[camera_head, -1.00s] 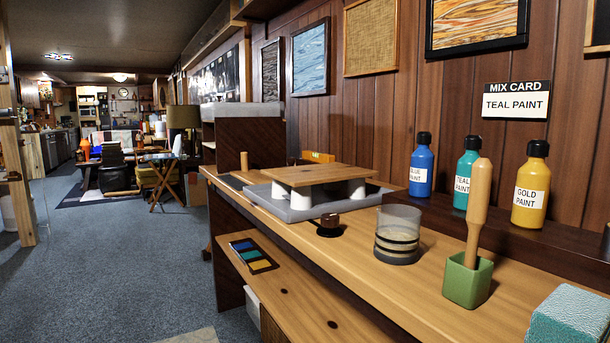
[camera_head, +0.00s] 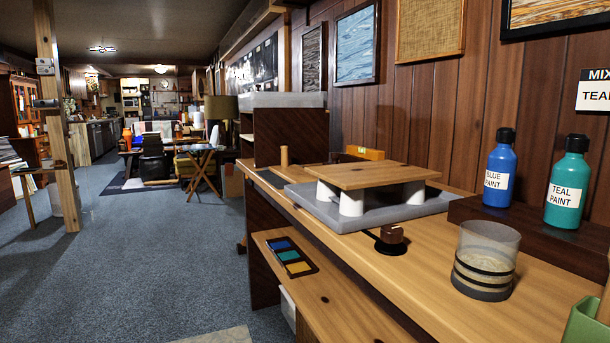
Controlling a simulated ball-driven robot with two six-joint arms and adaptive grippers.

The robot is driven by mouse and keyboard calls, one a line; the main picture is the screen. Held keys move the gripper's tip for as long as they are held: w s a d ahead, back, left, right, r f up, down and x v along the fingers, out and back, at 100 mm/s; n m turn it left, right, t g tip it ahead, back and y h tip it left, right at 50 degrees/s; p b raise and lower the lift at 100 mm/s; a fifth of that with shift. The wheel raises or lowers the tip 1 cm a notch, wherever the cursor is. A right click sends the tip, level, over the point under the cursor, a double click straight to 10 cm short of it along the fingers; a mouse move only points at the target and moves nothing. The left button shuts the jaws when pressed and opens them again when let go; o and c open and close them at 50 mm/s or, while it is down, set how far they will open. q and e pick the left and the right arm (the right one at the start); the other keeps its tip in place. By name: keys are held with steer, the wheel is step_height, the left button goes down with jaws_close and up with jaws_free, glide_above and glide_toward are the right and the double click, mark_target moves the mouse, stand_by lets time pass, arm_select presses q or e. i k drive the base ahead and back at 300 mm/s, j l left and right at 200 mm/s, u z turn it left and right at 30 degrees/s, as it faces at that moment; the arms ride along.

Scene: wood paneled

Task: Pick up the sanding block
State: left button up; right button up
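No thing in view is clearly a sanding block. A small brown block or knob (camera_head: 392,233) with a dark round base stands on the workbench (camera_head: 420,275), in front of the grey tray (camera_head: 330,219). A yellow-orange piece (camera_head: 364,152) lies behind the tray, partly hidden; I cannot tell what it is. A wooden board (camera_head: 370,175) rests on white cylinders in the tray. Neither of my grippers is in view.
A clear cup with dark bands (camera_head: 485,261), a blue paint bottle (camera_head: 498,170) and a teal paint bottle (camera_head: 567,183) stand at the right. A green pot (camera_head: 587,322) is cut off. A color palette (camera_head: 291,257) lies on the lower shelf. Open carpet (camera_head: 150,270) is at left.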

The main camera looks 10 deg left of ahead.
mark_target(334, 155)
steer(key=i+j+z, duration=0.15)
steer(key=z, duration=0.85)
steer(key=i+j+z, duration=0.15)
steer(key=j+z, duration=0.35)
steer(key=j, duration=0.35)
steer(key=j+z, duration=0.45)
steer(key=j, duration=0.4)
steer(key=i, duration=0.05)
